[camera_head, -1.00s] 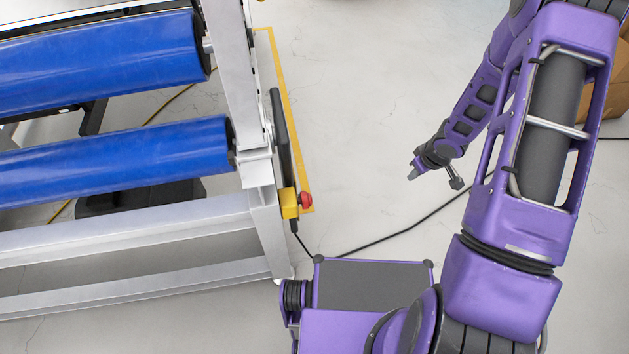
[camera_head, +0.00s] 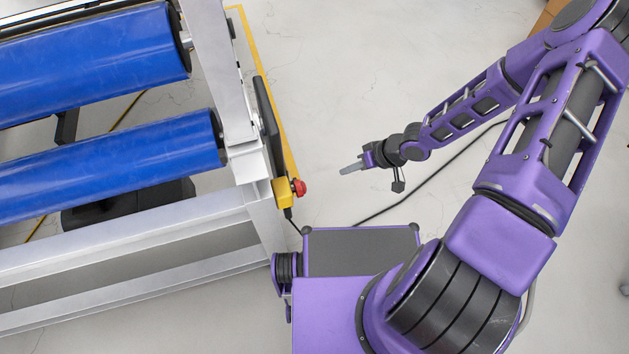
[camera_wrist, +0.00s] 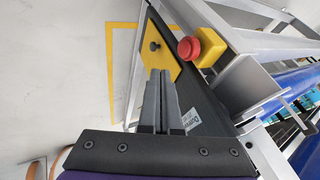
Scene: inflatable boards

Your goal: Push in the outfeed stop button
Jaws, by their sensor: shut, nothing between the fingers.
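The stop button is a red mushroom head (camera_head: 299,187) on a yellow box (camera_head: 284,193) at the right end of the conveyor frame, facing right. In the wrist view the red button (camera_wrist: 189,48) and its yellow box (camera_wrist: 210,48) show above and to the right of the fingertips. My gripper (camera_head: 346,170) is shut and empty, to the right of the button and apart from it, pointing left. In the wrist view my gripper (camera_wrist: 160,72) covers part of a dark panel with a yellow plate (camera_wrist: 155,45) behind it.
The conveyor has blue rollers (camera_head: 110,150) and a grey metal frame (camera_head: 130,245). A dark upright panel (camera_head: 267,120) stands just above the button box. A black cable (camera_head: 430,190) crosses the floor. The floor between gripper and button is clear.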

